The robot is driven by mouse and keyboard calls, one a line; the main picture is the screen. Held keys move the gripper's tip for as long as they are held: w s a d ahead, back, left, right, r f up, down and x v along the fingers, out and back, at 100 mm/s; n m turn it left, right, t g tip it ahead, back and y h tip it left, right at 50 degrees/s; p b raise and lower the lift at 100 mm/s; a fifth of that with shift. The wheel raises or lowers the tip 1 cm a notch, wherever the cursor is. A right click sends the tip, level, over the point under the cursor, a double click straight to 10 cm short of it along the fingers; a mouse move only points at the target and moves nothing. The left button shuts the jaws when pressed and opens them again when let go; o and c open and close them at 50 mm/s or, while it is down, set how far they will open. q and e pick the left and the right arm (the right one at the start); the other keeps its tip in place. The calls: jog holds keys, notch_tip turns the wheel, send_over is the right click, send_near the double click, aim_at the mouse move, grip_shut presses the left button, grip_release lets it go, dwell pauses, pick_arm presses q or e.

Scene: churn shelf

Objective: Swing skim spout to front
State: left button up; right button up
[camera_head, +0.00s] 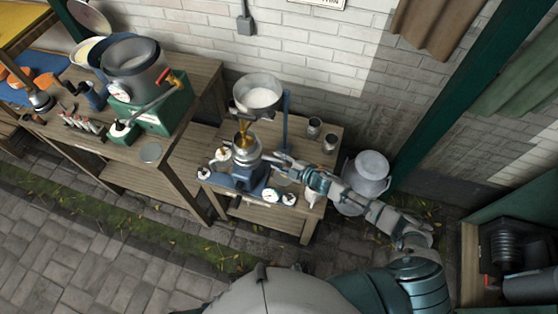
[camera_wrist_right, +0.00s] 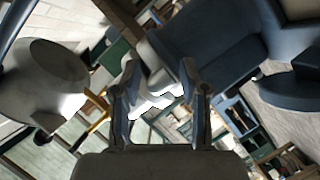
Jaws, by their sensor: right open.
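The cream separator stands on a small wooden table, with a wide milk bowl (camera_head: 258,93) on top, a metal body (camera_head: 246,150) and a blue base (camera_head: 236,178). My right gripper (camera_head: 281,161) reaches in from the right beside the metal body, at spout height. It is open. In the right wrist view its two fingers (camera_wrist_right: 162,100) stand apart, with a pale, spout-like part (camera_wrist_right: 152,80) beyond or between them; contact cannot be told. Which part is the skim spout is too small to tell in the head view. My left gripper is not in view.
Two metal cups (camera_head: 322,136) stand at the table's back right. A milk can (camera_head: 367,176) stands right of the table, close to my arm. Small gauges (camera_head: 279,197) sit at the front edge. A workbench (camera_head: 185,97) with a green machine stands left. Paving in front is clear.

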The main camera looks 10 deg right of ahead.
jog(key=v, duration=1.1)
jog(key=shift+s+d, duration=0.2)
jog(key=shift+d, duration=0.2)
